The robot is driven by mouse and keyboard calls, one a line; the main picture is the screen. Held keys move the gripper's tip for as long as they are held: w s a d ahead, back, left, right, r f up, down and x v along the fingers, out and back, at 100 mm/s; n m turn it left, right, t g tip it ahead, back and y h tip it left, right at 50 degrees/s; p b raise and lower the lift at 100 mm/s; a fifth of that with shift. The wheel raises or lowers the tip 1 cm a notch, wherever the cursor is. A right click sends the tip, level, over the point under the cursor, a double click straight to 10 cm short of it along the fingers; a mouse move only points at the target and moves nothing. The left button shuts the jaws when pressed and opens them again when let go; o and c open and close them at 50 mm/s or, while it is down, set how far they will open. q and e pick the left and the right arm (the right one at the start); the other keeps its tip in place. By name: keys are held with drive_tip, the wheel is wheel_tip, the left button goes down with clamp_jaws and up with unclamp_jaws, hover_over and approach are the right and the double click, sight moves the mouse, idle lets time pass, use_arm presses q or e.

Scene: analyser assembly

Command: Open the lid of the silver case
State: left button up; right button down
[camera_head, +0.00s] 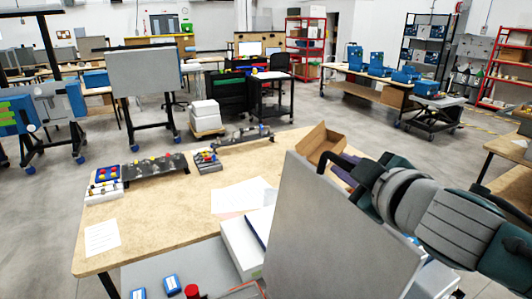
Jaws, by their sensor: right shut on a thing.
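The silver case's lid (325,235) is the large flat grey panel in the lower middle of the head view. It stands raised and tilted, with its broad face towards me. My right arm comes in from the right, and my right gripper (357,183) is at the lid's upper right edge, shut on it. The fingertips are partly hidden by the lid and the dark gripper body. The case's body is mostly hidden, so I cannot tell its outline. My left gripper is not in view.
A wooden table (160,225) stands behind the lid, with papers (238,196), a dark rail part (155,168), small coloured parts and an open cardboard box (320,143). White boxes (240,245) lie left of the lid. Small blue items (171,284) and a red one (192,291) are nearby.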

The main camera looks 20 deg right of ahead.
drive_tip(key=a+n+h+b, duration=0.1)
drive_tip(key=a+b, duration=0.1)
drive_tip(key=a, duration=0.7)
drive_tip(key=shift+s+r+n+b, duration=0.35)
drive_tip(key=shift+n, duration=0.05)
drive_tip(key=c, duration=0.9)
unclamp_jaws()
drive_tip(key=shift+o, duration=0.3)
